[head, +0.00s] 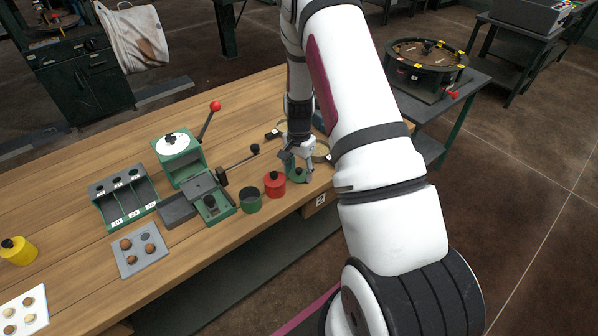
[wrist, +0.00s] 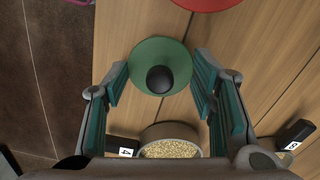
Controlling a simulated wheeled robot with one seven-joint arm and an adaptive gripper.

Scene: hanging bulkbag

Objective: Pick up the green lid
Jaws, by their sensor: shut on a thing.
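The green lid (wrist: 150,53) is a round green disc with a black knob (wrist: 160,79), seen from above in the wrist view. My gripper (wrist: 158,82) is shut on it, with a finger at each side of its rim and the knob between them. In the head view my gripper (head: 297,164) is near the table's right end, with the green lid (head: 298,176) under it, partly hidden by the fingers. I cannot tell whether the lid is clear of the table.
An open green pot (head: 251,203) and a red lidded pot (head: 274,187) stand to the left. A grain-filled pan (wrist: 170,150) is close by in the wrist view. A green lever press (head: 181,162) and compartment tray (head: 124,196) are farther left. The table's front edge is near.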

